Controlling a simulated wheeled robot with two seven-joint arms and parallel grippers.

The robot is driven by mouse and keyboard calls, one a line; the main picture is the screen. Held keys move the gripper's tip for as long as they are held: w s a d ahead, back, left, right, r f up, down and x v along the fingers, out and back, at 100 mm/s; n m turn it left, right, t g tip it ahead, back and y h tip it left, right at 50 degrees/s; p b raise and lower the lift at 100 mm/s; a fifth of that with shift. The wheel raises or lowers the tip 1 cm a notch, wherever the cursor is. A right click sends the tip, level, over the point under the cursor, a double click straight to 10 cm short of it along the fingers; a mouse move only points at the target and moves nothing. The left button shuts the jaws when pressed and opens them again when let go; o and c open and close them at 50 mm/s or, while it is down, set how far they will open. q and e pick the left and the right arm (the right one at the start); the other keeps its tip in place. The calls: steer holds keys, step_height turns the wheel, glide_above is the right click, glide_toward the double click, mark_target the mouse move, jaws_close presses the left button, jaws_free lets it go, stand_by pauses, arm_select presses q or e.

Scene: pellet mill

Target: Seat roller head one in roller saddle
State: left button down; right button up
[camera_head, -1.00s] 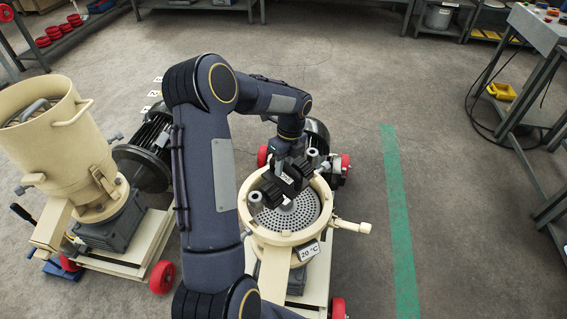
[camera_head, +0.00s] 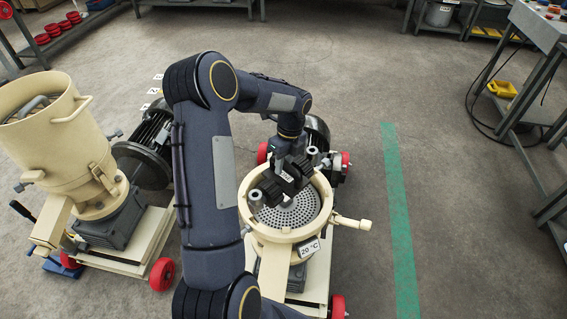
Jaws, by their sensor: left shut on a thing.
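The near mill's cream ring (camera_head: 321,218) stands open, with a round perforated die plate (camera_head: 292,214) inside. Two light grey cylindrical posts (camera_head: 255,196) show at either end of the dark parts. I cannot pick out the roller saddle or tell whether the roller head touches it. My right gripper is not in view.
A second mill with a tall cream hopper (camera_head: 52,129) and a dark motor (camera_head: 153,146) stands at left. The near mill has red wheels (camera_head: 338,306), a side handle (camera_head: 352,222) and a "20 °C" tag (camera_head: 309,249). Right of it lies open floor with a green stripe (camera_head: 398,215).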

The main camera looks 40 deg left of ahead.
mark_target(284, 175)
arm_select(q)
steer(key=shift+f, duration=0.25)
stand_by(0.7)
steer(key=shift+f+b, duration=0.4)
steer(key=shift+f, duration=0.05)
steer(key=shift+f, duration=0.15)
stand_by(0.4)
steer(key=shift+f+b, duration=0.8)
steer(key=shift+f, duration=0.4)
steer(key=shift+f, duration=0.4)
steer(key=shift+f+b, duration=0.65)
steer(key=shift+f, duration=0.05)
steer(key=shift+f, duration=0.15)
stand_by(0.3)
